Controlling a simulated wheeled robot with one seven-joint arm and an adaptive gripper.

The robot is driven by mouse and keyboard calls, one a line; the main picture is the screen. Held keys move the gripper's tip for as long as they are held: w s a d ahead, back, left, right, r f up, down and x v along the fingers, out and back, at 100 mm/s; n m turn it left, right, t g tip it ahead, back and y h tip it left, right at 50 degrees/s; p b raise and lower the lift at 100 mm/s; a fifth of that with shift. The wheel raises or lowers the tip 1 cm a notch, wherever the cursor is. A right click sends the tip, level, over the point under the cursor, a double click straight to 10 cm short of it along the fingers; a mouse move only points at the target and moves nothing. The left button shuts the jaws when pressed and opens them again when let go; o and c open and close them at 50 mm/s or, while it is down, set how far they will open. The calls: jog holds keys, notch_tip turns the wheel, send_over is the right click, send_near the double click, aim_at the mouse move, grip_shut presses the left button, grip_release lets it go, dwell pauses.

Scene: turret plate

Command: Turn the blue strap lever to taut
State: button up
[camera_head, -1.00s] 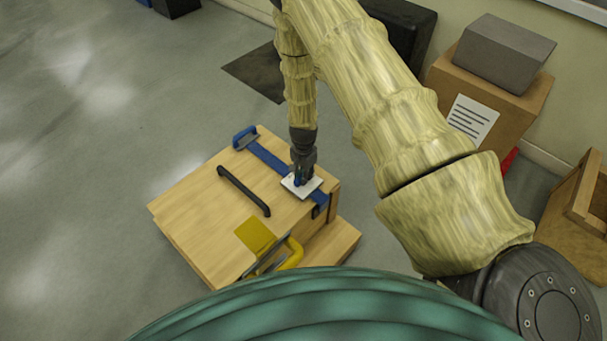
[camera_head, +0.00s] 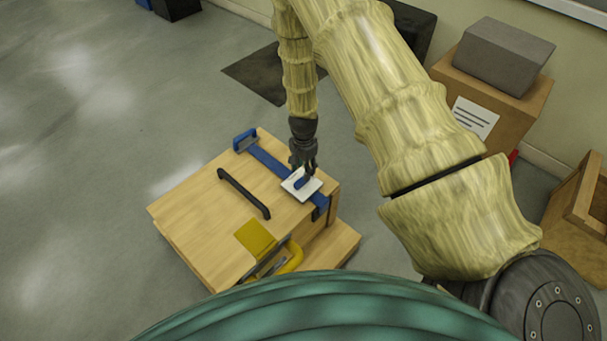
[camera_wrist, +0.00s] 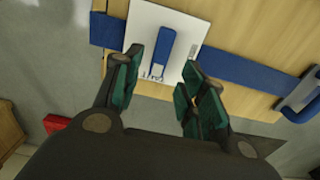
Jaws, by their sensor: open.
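The blue strap lever (camera_wrist: 158,52) stands on a white plate (camera_wrist: 184,24) set over the blue strap (camera_wrist: 240,73) of a wooden box. In the head view the lever (camera_head: 301,182) shows on the plate (camera_head: 312,187), just below my gripper (camera_head: 304,168). In the wrist view my gripper (camera_wrist: 160,88) is open, with green-padded fingers apart on either side of the lever's lower end. Nothing is held. Small marks on the plate near the lever's end are too small to read. In the head view the fingertips partly cover the plate's upper edge.
The wooden box (camera_head: 200,205) has a black handle (camera_head: 243,193), a yellow patch (camera_head: 255,236) and a yellow handle (camera_head: 291,258). A blue buckle (camera_head: 245,139) sits at the strap's far end. A carton (camera_head: 480,110) with a grey block stands at right. Floor at left is clear.

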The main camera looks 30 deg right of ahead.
notch_tip(320, 180, up, 7)
jog(key=shift+f, duration=0.15)
dwell(0.6)
jog(key=s+a+f+n+h+p, duration=0.1)
jog(key=s+f+n+p, duration=0.3)
jog(key=s, duration=0.9)
jog(key=s+a+r+n+p, duration=0.1)
jog(key=s+a+n+p, duration=0.1)
jog(key=s, duration=0.6)
jog(key=s+a+r+n+p, duration=0.1)
jog(key=s+a+n, duration=0.3)
jog(key=s, duration=0.4)
jog(key=s+a+r+n+y+p, duration=0.1)
jog(key=s+a+n+p, duration=0.2)
jog(key=s, duration=0.5)
jog(key=shift+a+r+n, duration=0.3)
jog(key=shift+r+n, duration=0.05)
jog(key=shift+n, duration=0.15)
jog(key=shift+s, duration=0.1)
